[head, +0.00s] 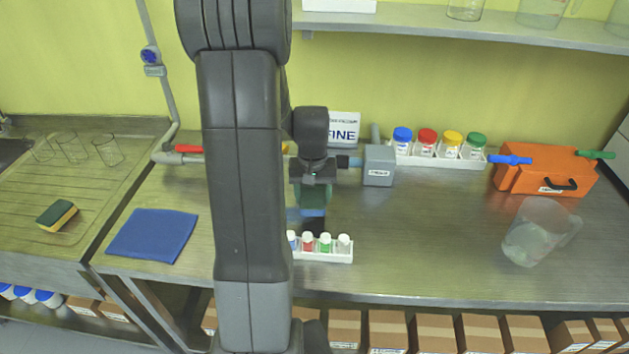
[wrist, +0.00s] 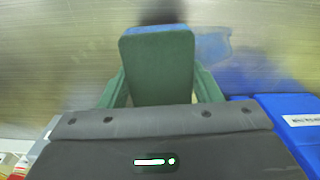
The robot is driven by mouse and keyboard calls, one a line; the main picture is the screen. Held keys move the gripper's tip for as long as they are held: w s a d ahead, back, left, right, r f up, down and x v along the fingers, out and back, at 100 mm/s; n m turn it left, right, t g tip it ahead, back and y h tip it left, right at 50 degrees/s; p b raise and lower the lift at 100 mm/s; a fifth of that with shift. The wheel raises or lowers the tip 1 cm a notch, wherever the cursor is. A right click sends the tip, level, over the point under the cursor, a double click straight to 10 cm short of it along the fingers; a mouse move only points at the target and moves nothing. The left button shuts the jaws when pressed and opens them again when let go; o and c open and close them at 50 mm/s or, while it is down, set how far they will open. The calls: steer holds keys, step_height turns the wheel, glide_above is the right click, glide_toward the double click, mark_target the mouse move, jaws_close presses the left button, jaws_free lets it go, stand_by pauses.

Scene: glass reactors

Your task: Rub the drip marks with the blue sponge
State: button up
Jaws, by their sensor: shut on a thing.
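My gripper (head: 313,197) points down over the middle of the steel worktop. In the wrist view its green fingers (wrist: 158,88) are shut on the blue sponge (wrist: 160,30), which shows as a green block with a blue far end. The blue end of the sponge also shows in the head view (head: 312,213). A dark patch (head: 313,226) lies on the worktop just below it, and I cannot tell whether this is drip marks or shadow. A bluish blotch (wrist: 215,47) shows beside the sponge. Contact between sponge and worktop is unclear.
A white rack (head: 325,257) of small capped vials stands close in front of the gripper. Behind are a grey box (head: 379,165) and a rack of coloured-lid jars (head: 438,161). A jug (head: 536,232) and orange case (head: 545,171) stand right. A blue cloth (head: 152,235) lies left.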

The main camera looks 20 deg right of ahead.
steer(key=shift+r+p, duration=0.7)
steer(key=shift+r, duration=0.65)
steer(key=shift+f+b, duration=0.25)
steer(key=shift+b, duration=0.4)
